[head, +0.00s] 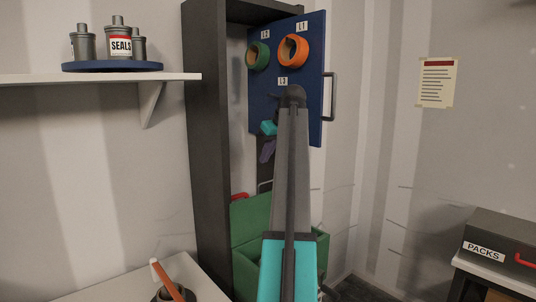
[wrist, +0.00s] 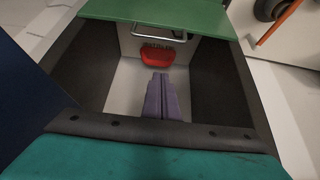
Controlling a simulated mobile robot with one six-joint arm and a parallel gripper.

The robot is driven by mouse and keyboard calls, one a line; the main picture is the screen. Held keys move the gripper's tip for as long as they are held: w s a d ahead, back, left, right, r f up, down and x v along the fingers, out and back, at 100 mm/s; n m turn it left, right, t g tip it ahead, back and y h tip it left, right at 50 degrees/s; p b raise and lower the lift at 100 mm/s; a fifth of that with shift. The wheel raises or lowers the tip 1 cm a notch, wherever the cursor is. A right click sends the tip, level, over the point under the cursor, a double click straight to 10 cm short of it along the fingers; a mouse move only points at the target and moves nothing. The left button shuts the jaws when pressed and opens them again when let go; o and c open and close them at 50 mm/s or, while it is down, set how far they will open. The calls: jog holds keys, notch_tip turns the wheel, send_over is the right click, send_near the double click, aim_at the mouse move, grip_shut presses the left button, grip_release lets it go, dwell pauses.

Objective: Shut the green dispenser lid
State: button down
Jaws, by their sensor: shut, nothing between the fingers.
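The green dispenser (head: 246,268) stands low in the head view, partly hidden behind my arm. Its green lid (head: 250,218) stands raised and tilted, with a thin metal handle at its upper edge. In the wrist view a green panel, apparently the lid (wrist: 150,14), crosses the top, with the metal handle (wrist: 145,36) below its edge. My gripper (head: 267,152) is above the lid in the head view, partly hidden by my arm. In the wrist view its purple fingers (wrist: 162,88) are together and empty, apart from the handle.
A dark cabinet frame (head: 206,130) surrounds this area. A blue door panel (head: 270,88) with green and orange rings hangs open. A red part (wrist: 158,60) lies beyond my fingertips. A white counter (head: 112,290) is at lower left, a PACKS box (head: 500,238) at right.

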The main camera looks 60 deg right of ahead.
jog(key=shift+f+p, duration=1.45)
jog(key=shift+f, duration=2.15)
jog(key=shift+a+f, duration=0.1)
jog(key=shift+a, duration=0.1)
